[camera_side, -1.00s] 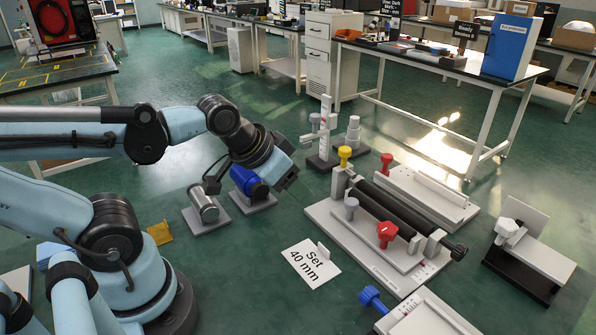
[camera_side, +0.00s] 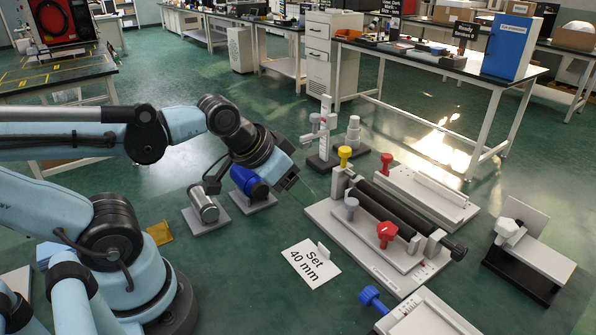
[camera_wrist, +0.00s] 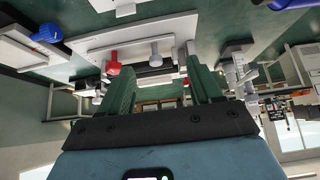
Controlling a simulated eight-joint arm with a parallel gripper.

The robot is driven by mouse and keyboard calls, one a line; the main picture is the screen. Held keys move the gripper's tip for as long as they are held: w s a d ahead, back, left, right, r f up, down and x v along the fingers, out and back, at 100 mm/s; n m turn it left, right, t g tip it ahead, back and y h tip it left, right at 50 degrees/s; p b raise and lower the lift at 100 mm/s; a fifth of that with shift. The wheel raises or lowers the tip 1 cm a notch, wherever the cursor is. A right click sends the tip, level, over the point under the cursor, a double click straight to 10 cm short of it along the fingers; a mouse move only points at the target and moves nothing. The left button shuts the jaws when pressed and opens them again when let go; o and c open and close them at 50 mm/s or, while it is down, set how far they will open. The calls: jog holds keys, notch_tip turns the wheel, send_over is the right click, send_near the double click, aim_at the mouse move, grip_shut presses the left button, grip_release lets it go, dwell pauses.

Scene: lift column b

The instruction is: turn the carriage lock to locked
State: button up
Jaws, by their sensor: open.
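A grey slide fixture (camera_side: 345,235) with a dark roller and black end knob lies on the floor right of my gripper. A red knob with a white mark (camera_side: 387,233) stands on its near side; it shows in the wrist view too (camera_wrist: 113,66). A grey knob (camera_side: 351,205) is left of it, also in the wrist view (camera_wrist: 155,56). A yellow knob (camera_side: 345,153) and another red knob (camera_side: 386,160) are at the back. I cannot tell which is labelled as the carriage lock. My gripper (camera_side: 287,182) is open and empty, apart from the fixture; both fingers (camera_wrist: 161,88) show in the wrist view.
A "Set 40 mm" card (camera_side: 311,263) lies in front. A blue-knobbed plate (camera_side: 428,318) is at the front right, a white-knobbed black stand (camera_side: 520,270) at the right. A blue motor-like part (camera_side: 249,183) and a silver cylinder (camera_side: 203,206) sit close by my gripper.

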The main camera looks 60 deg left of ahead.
jog(key=w+d+r+n+g, duration=0.1)
jog(key=w+d+r+g, duration=0.35)
jog(key=w, duration=0.35)
jog(key=n+g, duration=0.1)
jog(key=g, duration=0.2)
send_near(388, 228)
jog(key=shift+t, duration=0.25)
jog(key=f, duration=0.8)
jog(key=shift+s+f, duration=0.2)
jog(key=shift+f, duration=0.1)
jog(key=shift+c, duration=0.4)
